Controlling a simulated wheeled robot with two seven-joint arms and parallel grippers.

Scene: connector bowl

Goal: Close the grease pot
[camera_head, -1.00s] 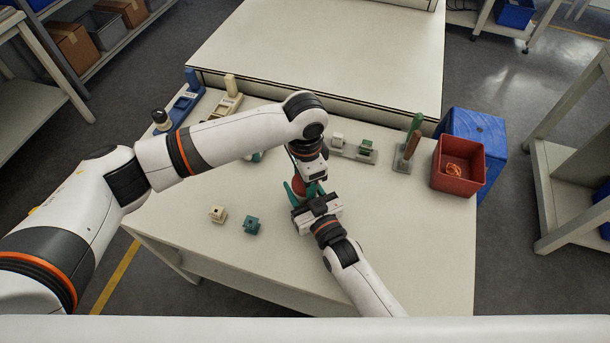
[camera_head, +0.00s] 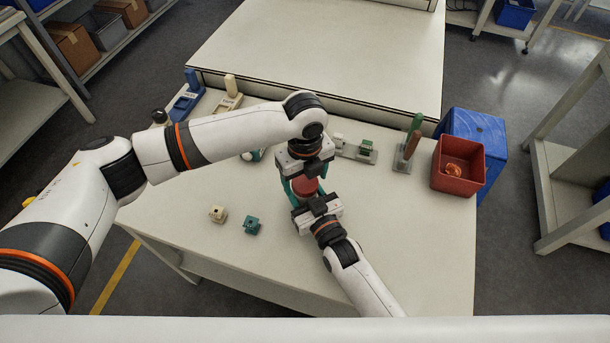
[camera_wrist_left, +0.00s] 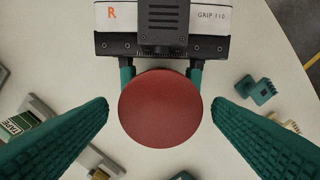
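The grease pot, with a round red top (camera_head: 305,187), stands near the middle of the table. In the left wrist view its smooth red disc (camera_wrist_left: 160,108) fills the centre and hides what lies below it. My left gripper (camera_head: 305,182) is directly above the pot, pointing down. Its green fingers (camera_wrist_left: 161,106) are open, one on each side of the red disc, with a small gap on both sides. My right gripper (camera_head: 305,196) reaches in from the front, and its fingers flank the pot and look shut on it below the disc; the contact is partly hidden.
A beige connector (camera_head: 218,214) and a teal connector (camera_head: 251,226) lie left of the pot. A red bin (camera_head: 458,167), a blue crate (camera_head: 478,142) and a green-handled tool in a stand (camera_head: 412,142) are at the right. Fixtures line the table's back. The front right table is clear.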

